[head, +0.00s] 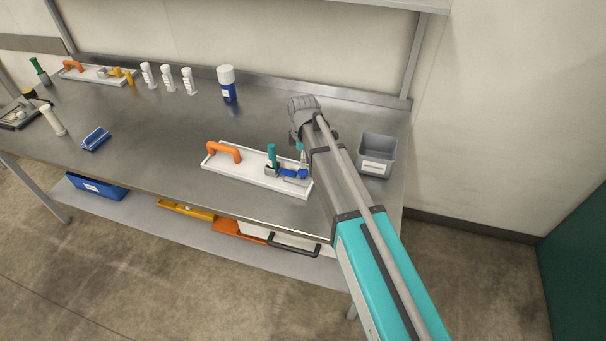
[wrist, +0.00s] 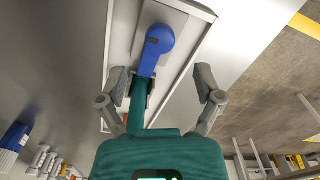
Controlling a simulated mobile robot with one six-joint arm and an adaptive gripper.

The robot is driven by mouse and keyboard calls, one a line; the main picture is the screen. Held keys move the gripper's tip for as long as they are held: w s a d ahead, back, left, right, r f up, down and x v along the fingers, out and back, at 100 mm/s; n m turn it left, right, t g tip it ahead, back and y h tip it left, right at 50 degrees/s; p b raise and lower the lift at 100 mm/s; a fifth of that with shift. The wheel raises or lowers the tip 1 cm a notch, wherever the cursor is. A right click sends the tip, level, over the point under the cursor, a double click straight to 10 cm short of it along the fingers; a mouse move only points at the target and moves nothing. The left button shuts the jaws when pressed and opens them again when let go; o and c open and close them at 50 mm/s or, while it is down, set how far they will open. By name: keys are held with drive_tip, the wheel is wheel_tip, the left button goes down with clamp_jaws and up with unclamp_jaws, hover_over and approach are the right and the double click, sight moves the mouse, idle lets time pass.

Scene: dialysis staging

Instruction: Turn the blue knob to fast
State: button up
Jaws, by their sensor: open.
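The blue knob (head: 288,171) is on a small fixture at the right end of a white tray (head: 240,174) on the steel bench. In the wrist view the blue knob (wrist: 158,42) has a rounded head and shows ahead of my gripper, between the lines of its fingers. My gripper (wrist: 160,76) is open, a finger on each side, with no contact visible. A teal upright part (head: 271,155) stands beside the knob; a teal part (wrist: 138,102) also shows between the fingers. My arm partly hides the gripper in the head view. No speed marking is readable.
An orange handle (head: 222,150) stands on the tray's left part. A grey bin (head: 376,157) is to the right of my arm. The bench left of the tray is mostly clear.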

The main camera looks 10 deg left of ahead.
sight(303, 170)
drive_tip(key=shift+f+b, duration=2.55)
drive_tip(key=shift+f, duration=0.35)
drive_tip(key=shift+c, duration=0.2)
drive_tip(key=c, duration=1.1)
